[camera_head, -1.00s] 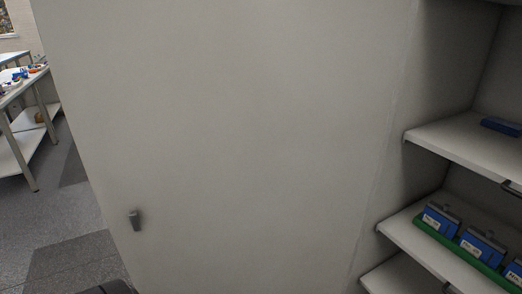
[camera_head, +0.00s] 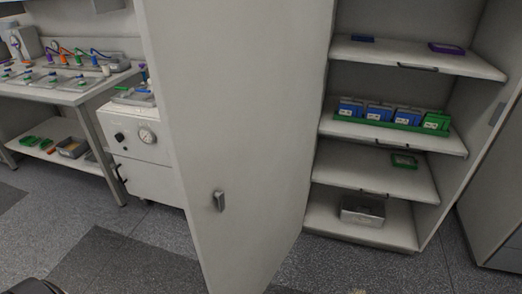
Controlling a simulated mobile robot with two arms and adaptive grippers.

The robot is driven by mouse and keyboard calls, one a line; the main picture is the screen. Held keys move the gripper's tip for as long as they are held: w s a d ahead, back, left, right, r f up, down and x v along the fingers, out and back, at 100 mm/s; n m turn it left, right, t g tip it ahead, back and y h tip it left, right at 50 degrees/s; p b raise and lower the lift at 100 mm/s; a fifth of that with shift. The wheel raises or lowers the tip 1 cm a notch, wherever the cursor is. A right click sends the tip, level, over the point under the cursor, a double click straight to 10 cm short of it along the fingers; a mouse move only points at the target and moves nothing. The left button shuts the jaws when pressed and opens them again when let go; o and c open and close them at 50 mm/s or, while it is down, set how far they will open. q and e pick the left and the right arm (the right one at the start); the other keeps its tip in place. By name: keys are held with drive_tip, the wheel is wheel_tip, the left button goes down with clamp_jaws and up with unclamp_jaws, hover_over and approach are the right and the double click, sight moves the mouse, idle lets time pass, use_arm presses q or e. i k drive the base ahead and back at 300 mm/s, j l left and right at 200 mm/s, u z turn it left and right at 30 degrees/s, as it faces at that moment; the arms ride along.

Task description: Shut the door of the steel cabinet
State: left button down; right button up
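The steel cabinet's door (camera_head: 245,130) stands wide open and swings out toward me, with its broad face filling the middle of the head view. A small grey handle (camera_head: 219,201) sits near the door's lower left part. The open steel cabinet (camera_head: 432,203) shows to the right of the door, with several shelves. No gripper can be made out. A dark rounded piece (camera_head: 36,286) at the bottom left edge seems to be part of my own body.
The shelves hold a green tray with blue and green battery blocks (camera_head: 390,116), a small green tray (camera_head: 404,160) and a metal box (camera_head: 362,210). A workbench (camera_head: 72,95) and a white machine with a gauge (camera_head: 148,150) stand left. Carpet floor (camera_head: 120,250) is clear in front.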

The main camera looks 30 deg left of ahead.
sight(237, 85)
drive_tip(key=j+z, duration=0.15)
drive_tip(key=j, duration=0.4)
drive_tip(key=k+j+z, duration=0.1)
drive_tip(key=j, duration=0.45)
drive_tip(key=j+z, duration=0.15)
drive_tip(key=j, duration=0.35)
drive_tip(key=k+j+z, duration=0.1)
drive_tip(key=j, duration=0.45)
drive_tip(key=k+j+z, duration=0.15)
drive_tip(key=j, duration=0.35)
